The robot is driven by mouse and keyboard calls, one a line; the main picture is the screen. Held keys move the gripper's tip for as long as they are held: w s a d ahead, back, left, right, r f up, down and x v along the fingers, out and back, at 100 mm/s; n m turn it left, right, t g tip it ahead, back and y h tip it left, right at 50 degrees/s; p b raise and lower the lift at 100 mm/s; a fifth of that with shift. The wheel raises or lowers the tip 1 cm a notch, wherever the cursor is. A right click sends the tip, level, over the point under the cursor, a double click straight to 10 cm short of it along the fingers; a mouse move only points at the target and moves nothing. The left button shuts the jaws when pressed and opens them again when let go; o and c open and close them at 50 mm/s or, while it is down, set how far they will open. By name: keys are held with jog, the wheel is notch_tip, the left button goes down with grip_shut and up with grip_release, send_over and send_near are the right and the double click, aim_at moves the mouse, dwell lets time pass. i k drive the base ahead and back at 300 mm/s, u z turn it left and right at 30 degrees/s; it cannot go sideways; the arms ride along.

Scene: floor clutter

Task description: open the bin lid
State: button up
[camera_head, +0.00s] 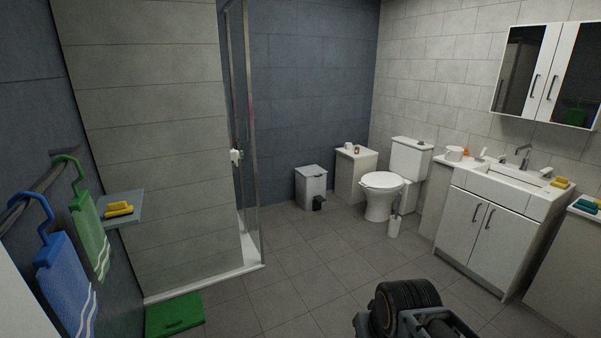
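A white bin (309,190) stands on the floor at the back, against the dark blue wall, just right of the glass shower screen. Its flat, light lid (311,171) looks closed. A small black part (319,203) shows low at its front right; I cannot tell whether it is a pedal. Part of my own arm shows at the bottom edge, right of centre, well in front of the bin. My gripper's fingers are not in view.
Open tiled floor (290,265) lies before the bin. A white cabinet (354,182) and toilet (382,192) stand to its right, with a brush holder (394,227). The shower screen (241,130) is left. A green mat (174,315) lies front left; a sink unit (492,235) stands right.

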aim_at(312, 170)
jog(key=z, duration=0.2)
jog(key=i, duration=2.65)
jog(key=u, duration=0.15)
jog(key=i, duration=2.55)
jog(key=u, duration=0.4)
jog(key=i, duration=0.8)
jog(key=u, duration=0.1)
